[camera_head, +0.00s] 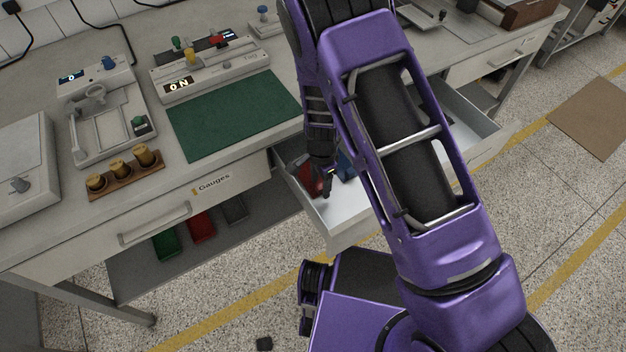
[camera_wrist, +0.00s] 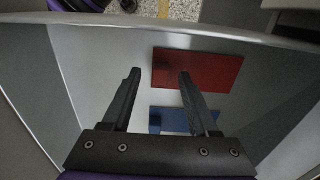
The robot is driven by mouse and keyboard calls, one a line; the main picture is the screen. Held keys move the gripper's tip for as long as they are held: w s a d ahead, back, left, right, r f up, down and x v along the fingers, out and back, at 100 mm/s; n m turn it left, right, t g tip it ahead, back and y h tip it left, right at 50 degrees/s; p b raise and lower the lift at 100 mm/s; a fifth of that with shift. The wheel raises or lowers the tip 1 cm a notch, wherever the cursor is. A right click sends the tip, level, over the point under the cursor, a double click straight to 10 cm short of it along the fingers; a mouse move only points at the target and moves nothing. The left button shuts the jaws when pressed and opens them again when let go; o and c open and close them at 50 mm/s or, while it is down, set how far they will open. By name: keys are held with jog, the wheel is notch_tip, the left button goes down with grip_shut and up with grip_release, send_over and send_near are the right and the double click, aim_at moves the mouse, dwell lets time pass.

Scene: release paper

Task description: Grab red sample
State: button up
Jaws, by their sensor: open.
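The red sample (camera_wrist: 212,70) is a flat red rectangle lying in an open white drawer (camera_head: 348,226). In the head view the red sample (camera_head: 311,181) shows at the drawer's left side, partly hidden by my gripper. A blue sample (camera_wrist: 172,121) lies beside it, partly hidden behind my gripper in the wrist view; it also shows in the head view (camera_head: 346,167). My gripper (camera_wrist: 160,76) is open and points down into the drawer. Its right fingertip overlaps the red sample in the wrist view, and its left fingertip is over bare drawer floor. I cannot tell the height gap.
The drawer walls (camera_wrist: 60,85) stand close around my gripper. On the bench are a green mat (camera_head: 235,115), a wooden block with brass weights (camera_head: 124,172) and several instruments. A shelf below holds a green tray (camera_head: 165,246) and a red tray (camera_head: 201,227).

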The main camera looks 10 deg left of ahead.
jog(key=shift+f, duration=0.45)
jog(key=shift+c, duration=0.2)
grip_shut()
